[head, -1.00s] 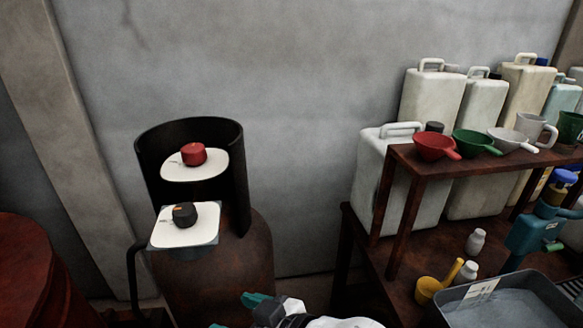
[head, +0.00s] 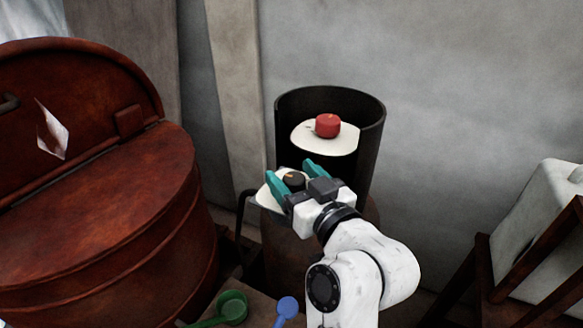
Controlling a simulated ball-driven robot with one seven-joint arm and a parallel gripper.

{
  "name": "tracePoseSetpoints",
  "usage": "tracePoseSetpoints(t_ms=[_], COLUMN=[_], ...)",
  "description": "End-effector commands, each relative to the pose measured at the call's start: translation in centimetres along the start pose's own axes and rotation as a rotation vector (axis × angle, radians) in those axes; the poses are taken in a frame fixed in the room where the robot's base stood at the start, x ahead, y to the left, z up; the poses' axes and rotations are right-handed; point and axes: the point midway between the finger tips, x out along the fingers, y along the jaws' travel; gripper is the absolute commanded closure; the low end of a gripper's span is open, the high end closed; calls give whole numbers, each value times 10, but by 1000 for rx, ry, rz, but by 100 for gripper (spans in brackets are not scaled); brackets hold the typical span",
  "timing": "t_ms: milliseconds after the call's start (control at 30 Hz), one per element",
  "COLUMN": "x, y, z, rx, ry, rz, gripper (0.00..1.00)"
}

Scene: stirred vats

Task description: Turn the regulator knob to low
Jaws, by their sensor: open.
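A dark knob (head: 294,181) with an orange mark sits on a lower white plate (head: 264,197), in front of a black cylindrical housing (head: 368,165). A red knob (head: 327,125) sits on an upper white plate (head: 311,139) inside the housing. Neither knob carries a label I can read. My gripper (head: 290,170) is open, with its teal fingers on either side of the dark knob in the picture. I cannot tell whether they touch it. The gripper hides part of the lower plate.
A large rusty red vat (head: 150,215) with a raised lid stands at the left. A green scoop (head: 231,308) and a blue scoop (head: 288,308) lie low in front. A brown rack (head: 548,255) and a white canister (head: 535,215) are at the right.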

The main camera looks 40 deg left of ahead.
Motion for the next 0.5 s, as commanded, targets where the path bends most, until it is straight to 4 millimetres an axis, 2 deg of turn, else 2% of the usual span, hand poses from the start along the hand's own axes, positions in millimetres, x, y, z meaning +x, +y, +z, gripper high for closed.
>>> tracePoseSetpoints(t_ms=[200, 500], x=[16, 17], y=[0, 0], z=[0, 0], rx=[0, 0], ry=[0, 0], rz=[1, 1], gripper=[32, 33])
